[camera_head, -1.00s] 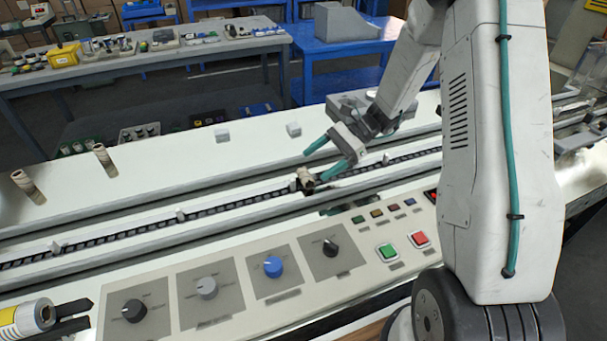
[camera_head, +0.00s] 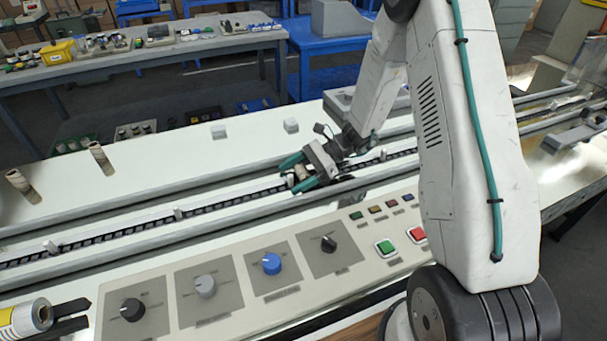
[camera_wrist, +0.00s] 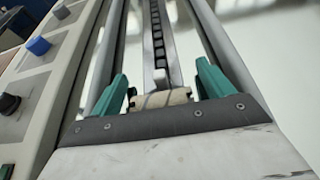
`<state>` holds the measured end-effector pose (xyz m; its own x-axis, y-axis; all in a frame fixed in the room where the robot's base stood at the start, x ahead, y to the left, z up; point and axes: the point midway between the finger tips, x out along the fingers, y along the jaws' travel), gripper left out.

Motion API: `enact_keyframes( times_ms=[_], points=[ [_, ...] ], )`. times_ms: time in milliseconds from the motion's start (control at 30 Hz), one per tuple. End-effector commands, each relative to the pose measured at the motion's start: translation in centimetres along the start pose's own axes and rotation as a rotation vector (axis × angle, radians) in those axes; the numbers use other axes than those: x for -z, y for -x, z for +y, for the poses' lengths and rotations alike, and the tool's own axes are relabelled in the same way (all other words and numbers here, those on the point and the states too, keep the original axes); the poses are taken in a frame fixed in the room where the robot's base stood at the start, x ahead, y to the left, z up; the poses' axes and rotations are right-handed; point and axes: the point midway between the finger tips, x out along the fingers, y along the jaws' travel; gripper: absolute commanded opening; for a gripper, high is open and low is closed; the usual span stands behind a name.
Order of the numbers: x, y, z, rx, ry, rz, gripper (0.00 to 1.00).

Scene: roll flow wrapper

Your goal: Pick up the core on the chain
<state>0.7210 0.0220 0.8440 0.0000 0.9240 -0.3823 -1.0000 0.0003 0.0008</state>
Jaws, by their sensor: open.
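The core (camera_wrist: 161,97) is a short tan cardboard tube. In the wrist view it lies across the dark chain (camera_wrist: 157,35), between my two green fingers. In the head view the core (camera_head: 299,172) is partly hidden by my gripper. My gripper (camera_head: 292,172) is open, low over the chain, with one finger on each side of the core. In the wrist view the gripper (camera_wrist: 163,90) shows gaps between the core's ends and the fingers. I cannot tell how far down the fingertips reach beside the core.
Pale rails run along both sides of the chain. A control panel (camera_head: 226,290) with knobs and buttons stands in front. Two upright tan tubes (camera_head: 100,158) (camera_head: 20,185) and small white blocks (camera_head: 218,131) stand on the white surface behind, which is otherwise mostly clear.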

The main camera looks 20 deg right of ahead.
Motion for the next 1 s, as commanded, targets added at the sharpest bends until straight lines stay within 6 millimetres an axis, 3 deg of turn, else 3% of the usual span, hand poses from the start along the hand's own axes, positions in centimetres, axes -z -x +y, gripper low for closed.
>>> enact_keyframes(
  times_ms=[100,300,667,967,1000],
  points=[
    [0.0,0.1,0.0,0.000,0.000,0.000,0.80],
    [0.0,0.1,0.0,0.000,0.001,0.000,0.33],
    [-0.2,0.2,0.0,0.000,0.001,0.001,0.33],
    [-3.3,1.5,-0.1,0.001,0.006,0.003,0.33],
    [-3.5,1.6,0.7,0.001,0.000,0.001,0.33]
  ],
)
